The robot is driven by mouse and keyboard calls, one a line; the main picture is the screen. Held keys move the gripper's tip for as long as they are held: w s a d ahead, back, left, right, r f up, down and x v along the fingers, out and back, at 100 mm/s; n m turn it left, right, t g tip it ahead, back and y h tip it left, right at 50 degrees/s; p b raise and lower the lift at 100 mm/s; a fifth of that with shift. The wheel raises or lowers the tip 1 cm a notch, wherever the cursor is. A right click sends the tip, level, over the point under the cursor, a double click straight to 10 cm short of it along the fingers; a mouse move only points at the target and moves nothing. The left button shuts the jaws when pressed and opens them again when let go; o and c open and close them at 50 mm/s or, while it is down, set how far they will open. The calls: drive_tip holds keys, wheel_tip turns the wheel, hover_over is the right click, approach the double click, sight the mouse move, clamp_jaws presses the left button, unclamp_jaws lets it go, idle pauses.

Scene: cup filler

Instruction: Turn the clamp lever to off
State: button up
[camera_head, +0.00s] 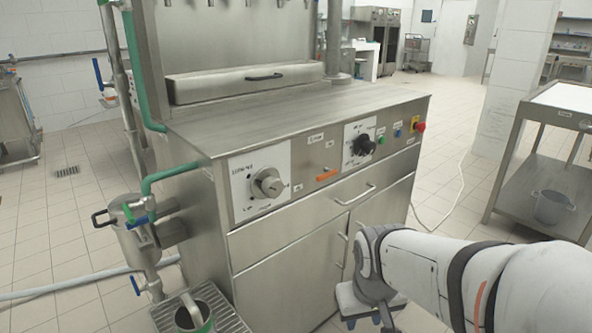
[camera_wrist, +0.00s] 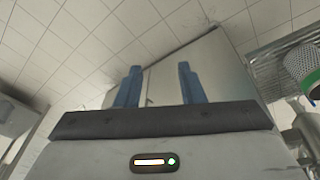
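A short orange lever (camera_head: 327,174) lies nearly level on the front panel of the steel filling machine (camera_head: 290,120), between two dials. It looks like the clamp lever, but its label is too small to read. My gripper (camera_wrist: 160,85) has two blue fingers standing apart with nothing between them. In the head view my wrist is low in front of the cabinet doors, below and right of the orange lever and away from it. The fingertips are not clear in the head view. The lever is not seen in the wrist view.
A left dial (camera_head: 267,183) and a right black knob (camera_head: 362,146) flank the lever. A red button (camera_head: 420,127) is at the panel's right end. A drawer handle (camera_head: 355,195) sticks out below. A mug (camera_head: 193,316) stands on a grate at lower left. A steel table (camera_head: 560,105) stands right.

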drive_tip(key=w+d+r+n+t+h+p, duration=0.1)
drive_tip(key=w+d+r+n+t, duration=0.15)
drive_tip(key=w, duration=0.45)
drive_tip(key=w+d+r+n+t+p, duration=0.1)
drive_tip(key=w+d+n+t, duration=0.15)
drive_tip(key=w, duration=0.45)
drive_tip(key=n+t+y+p, duration=0.4)
drive_tip(key=n+t+y, duration=0.3)
drive_tip(key=n+y, duration=0.85)
approach(325, 177)
drive_tip(key=w+a+r+n+h, duration=0.1)
drive_tip(key=w+a+n+h, duration=0.1)
drive_tip(key=a+n+h, duration=0.15)
drive_tip(key=x, duration=0.6)
drive_tip(key=shift+w+a+r+b, duration=0.1)
drive_tip(key=shift+w+r+b, duration=0.25)
drive_tip(key=shift+w, duration=0.05)
clamp_jaws()
